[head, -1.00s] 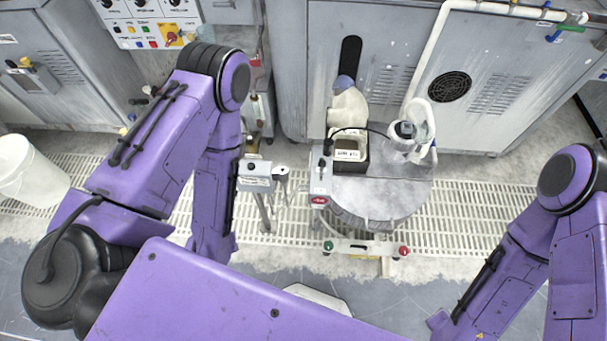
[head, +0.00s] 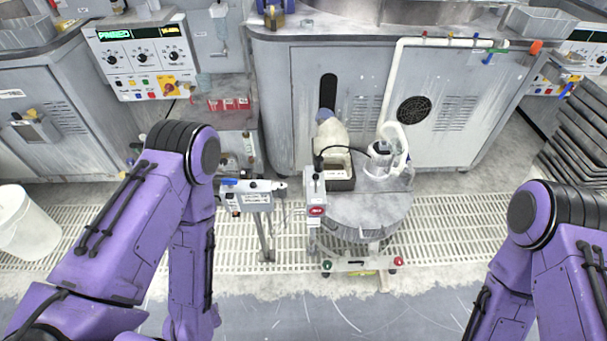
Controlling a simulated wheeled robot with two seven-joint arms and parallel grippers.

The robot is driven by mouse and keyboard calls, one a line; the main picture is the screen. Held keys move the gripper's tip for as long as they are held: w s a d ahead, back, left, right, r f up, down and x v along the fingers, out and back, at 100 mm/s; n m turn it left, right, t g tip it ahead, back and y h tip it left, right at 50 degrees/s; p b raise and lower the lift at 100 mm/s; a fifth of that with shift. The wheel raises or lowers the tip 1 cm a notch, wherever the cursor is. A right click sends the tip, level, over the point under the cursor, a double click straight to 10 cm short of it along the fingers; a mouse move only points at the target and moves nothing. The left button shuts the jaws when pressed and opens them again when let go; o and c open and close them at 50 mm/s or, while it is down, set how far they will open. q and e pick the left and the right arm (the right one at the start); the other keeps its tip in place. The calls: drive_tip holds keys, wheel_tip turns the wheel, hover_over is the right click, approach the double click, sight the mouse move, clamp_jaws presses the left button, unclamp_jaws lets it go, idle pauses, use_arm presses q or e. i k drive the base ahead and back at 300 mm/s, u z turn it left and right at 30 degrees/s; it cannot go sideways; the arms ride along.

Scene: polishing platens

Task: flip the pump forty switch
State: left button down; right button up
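No label naming a pump forty switch can be read. A grey control box (head: 315,186) with a red label or button and a small dark toggle on top stands at the left edge of the round platen table (head: 372,213). Left of it, a second grey box (head: 254,198) sits on a stand, with a blue lever at its left end. A wall panel (head: 143,58) with dials, green displays and a red-and-yellow switch is at the upper left. My forearms hang down at left and right; neither gripper shows.
A bottle (head: 331,138) in a black tray and a white jug (head: 391,150) stand on the platen table. Grey cabinets (head: 290,100) line the back. A white bucket (head: 22,222) is at the far left. The front floor (head: 350,310) is clear.

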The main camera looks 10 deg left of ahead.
sight(316, 176)
drive_tip(key=u, duration=2.2)
drive_tip(key=i, duration=3.2)
drive_tip(key=z, duration=4.35)
drive_tip(key=i, duration=1)
drive_tip(key=u, duration=0.05)
